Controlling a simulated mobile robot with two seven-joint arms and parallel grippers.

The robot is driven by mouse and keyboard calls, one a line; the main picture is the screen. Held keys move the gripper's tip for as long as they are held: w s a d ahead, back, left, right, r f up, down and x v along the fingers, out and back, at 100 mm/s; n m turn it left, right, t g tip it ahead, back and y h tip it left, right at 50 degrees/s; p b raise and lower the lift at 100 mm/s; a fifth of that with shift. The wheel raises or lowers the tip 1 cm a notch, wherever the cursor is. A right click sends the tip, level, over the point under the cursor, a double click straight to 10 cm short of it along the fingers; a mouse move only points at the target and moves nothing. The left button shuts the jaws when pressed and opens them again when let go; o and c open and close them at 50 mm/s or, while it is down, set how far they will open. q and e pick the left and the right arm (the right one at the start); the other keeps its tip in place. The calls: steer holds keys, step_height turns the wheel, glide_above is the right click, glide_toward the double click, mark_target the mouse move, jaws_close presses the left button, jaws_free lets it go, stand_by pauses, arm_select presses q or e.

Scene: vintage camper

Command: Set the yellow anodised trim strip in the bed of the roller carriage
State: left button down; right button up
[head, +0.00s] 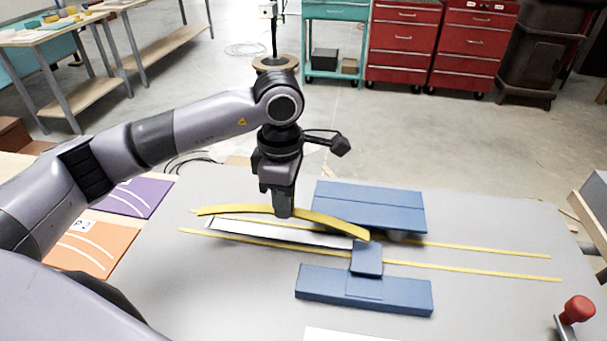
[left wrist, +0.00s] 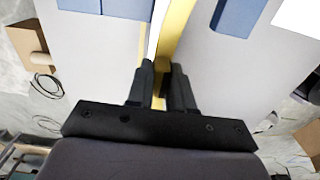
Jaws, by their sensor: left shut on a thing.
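The yellow trim strip (head: 330,222) is long and bowed, its middle higher than its ends in the head view. My left gripper (head: 283,212) points down and is shut on it near its middle. In the left wrist view the strip (left wrist: 175,32) runs up from between the fingers (left wrist: 163,85). A long narrow pale bed (head: 290,237), seemingly the roller carriage's, lies just below the strip in the picture, roughly along it. The strip's right end appears close to a small blue block (head: 367,259); I cannot tell whether they touch. My right gripper is not in view.
A wide blue block (head: 370,206) stands behind the bed, a long blue one (head: 364,292) in front. Thin yellow lines (head: 470,268) run along the grey table (head: 200,290). A red knob (head: 577,309) stands at front right. Purple (head: 137,196) and orange (head: 92,247) panels lie left.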

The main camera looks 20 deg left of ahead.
mark_target(287, 235)
arm_select(q)
steer(key=shift+w, duration=0.3)
steer(key=shift+s, duration=0.15)
steer(key=shift+f+b, duration=0.2)
steer(key=shift+b, duration=0.15)
step_height(287, 235, down, 5)
steer(key=b, duration=0.4)
steer(key=shift+f+b, duration=0.1)
steer(key=shift+b, duration=0.25)
steer(key=shift+b, duration=0.35)
stand_by(0.7)
steer(key=shift+f+b, duration=0.6)
steer(key=shift+f, duration=0.1)
stand_by(0.5)
